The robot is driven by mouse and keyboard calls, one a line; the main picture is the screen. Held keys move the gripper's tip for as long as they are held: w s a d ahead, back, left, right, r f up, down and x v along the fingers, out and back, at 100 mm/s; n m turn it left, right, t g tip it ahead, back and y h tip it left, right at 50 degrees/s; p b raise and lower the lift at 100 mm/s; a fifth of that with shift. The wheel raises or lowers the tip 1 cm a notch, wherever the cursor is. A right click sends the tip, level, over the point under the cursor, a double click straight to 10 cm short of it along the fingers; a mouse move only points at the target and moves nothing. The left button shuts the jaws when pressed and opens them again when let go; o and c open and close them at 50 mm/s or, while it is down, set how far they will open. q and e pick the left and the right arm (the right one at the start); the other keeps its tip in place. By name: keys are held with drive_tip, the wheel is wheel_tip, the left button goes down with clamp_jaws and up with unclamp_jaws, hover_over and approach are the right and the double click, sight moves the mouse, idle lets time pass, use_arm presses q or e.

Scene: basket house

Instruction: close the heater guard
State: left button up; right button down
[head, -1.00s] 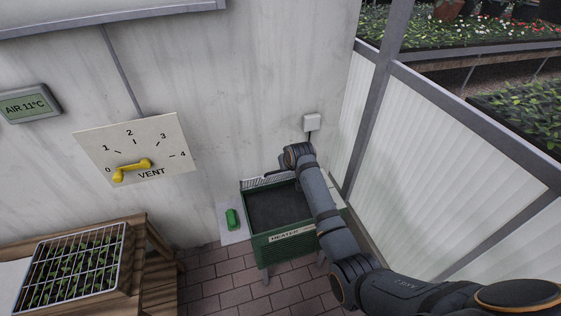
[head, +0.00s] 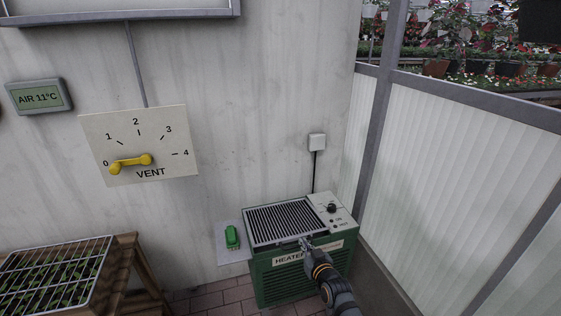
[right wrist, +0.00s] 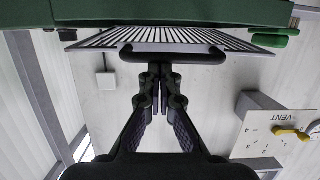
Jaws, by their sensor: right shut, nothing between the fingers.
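The green heater (head: 297,279) stands against the wall at the lower middle of the head view. Its slatted guard (head: 285,222) lies across the heater's top and looks flat; I cannot tell whether a small gap is left. In the right wrist view, which is upside down, the guard (right wrist: 150,39) shows with a dark bar handle (right wrist: 190,49) along its front edge. My right gripper (head: 306,243) is at the guard's front edge, shut and empty. In the wrist view its fingertips (right wrist: 160,72) are at the handle, perhaps touching it. My left gripper is out of view.
A control panel (head: 332,209) with a dark knob is on the heater's right. A green object (head: 232,238) sits on a pale shelf left of it. The vent dial (head: 140,146) is on the wall. A bench with a seedling tray (head: 55,275) stands at lower left. Panels border the right.

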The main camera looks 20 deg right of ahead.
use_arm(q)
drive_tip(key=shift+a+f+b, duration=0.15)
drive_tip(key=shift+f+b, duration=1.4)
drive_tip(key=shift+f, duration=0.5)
use_arm(e)
wheel_tip(320, 180, down, 6)
drive_tip(key=s, duration=0.1)
drive_tip(key=shift+s, duration=0.1)
drive_tip(key=shift+r, duration=0.1)
wheel_tip(320, 180, up, 5)
drive_tip(key=p, duration=0.4)
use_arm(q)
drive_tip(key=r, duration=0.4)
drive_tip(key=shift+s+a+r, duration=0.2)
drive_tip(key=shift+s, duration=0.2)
use_arm(e)
drive_tip(key=s, duration=0.8)
drive_tip(key=shift+s+d+f, duration=0.15)
drive_tip(key=shift+s+f, duration=0.1)
drive_tip(key=shift+f, duration=0.1)
